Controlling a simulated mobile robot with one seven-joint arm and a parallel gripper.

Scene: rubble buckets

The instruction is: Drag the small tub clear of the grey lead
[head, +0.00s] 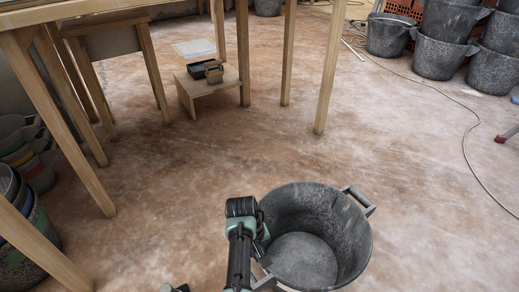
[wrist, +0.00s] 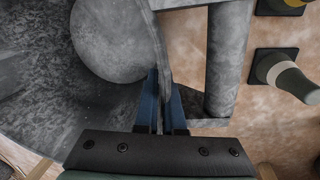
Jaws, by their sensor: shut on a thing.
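The small tub (head: 345,235) is a dark grey, scuffed rubble bucket, standing open side up on the floor in the lower middle of the head view. One handle shows at its upper right and one at its lower left. The wrist view looks into the tub (wrist: 115,40). My gripper (wrist: 163,100) is shut on its wall at the rim, beside a thick handle bar. In the head view my arm hides the fingers. The grey lead (head: 471,130) curves over the floor at right, apart from the visible side of the tub.
A wooden trestle table (head: 325,70) stands at upper left, with a low step (head: 212,88) beneath. Stacked buckets (head: 440,55) stand at upper right, others (head: 35,150) at the left edge. The floor between tub and table is clear.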

